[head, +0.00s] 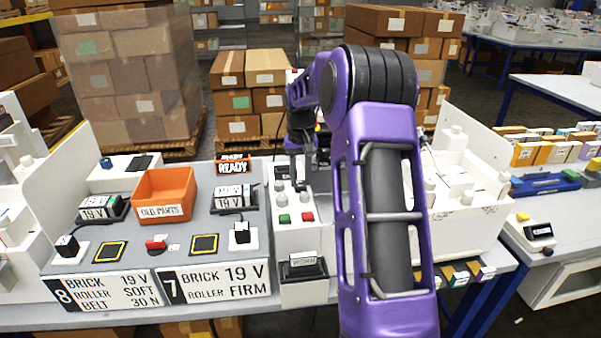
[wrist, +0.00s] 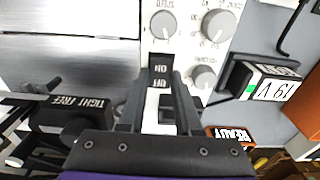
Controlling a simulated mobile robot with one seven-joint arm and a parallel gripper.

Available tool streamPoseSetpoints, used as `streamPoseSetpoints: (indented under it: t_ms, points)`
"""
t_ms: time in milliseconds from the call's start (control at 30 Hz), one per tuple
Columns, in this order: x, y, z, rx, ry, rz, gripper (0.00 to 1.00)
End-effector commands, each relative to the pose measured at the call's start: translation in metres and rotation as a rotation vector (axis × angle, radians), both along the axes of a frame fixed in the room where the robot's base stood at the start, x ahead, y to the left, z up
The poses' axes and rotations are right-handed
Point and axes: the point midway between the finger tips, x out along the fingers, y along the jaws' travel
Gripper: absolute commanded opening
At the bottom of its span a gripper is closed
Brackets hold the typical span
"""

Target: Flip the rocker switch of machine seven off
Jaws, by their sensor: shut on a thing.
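In the wrist view a black rocker switch (wrist: 160,72) marked ON and OFF sits on a white panel (wrist: 187,48) with several grey knobs. My gripper (wrist: 159,88) is at this switch, one dark finger on each side, and it is closed on it. The fingers partly hide the switch's lower part, and I cannot tell which side is pressed in. In the head view my gripper (head: 301,178) is over the back of the white control panel (head: 296,238), right of the machine seven sign (head: 215,283). The switch is not clear there.
Green (head: 284,218) and red (head: 307,217) buttons are close in front of my gripper. An orange bin (head: 165,194) is farther left. A TIGHT FREE block (wrist: 85,115) is left in the wrist view.

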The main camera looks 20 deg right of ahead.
Motion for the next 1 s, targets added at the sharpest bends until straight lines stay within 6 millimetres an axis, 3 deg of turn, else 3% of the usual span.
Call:
streamPoseSetpoints:
  t_ms: [200,233,400,767,1000]
  points:
    - [0.000,0.000,0.001,-0.001,-0.002,0.000,0.00]
    - [0.000,0.000,0.001,-0.001,-0.002,0.000,0.36]
    - [0.000,0.000,0.000,-0.001,-0.002,0.000,0.62]
    - [0.000,0.000,0.006,-0.001,-0.002,0.000,0.62]
    - [-0.002,0.000,0.049,-0.003,-0.006,-0.001,0.62]
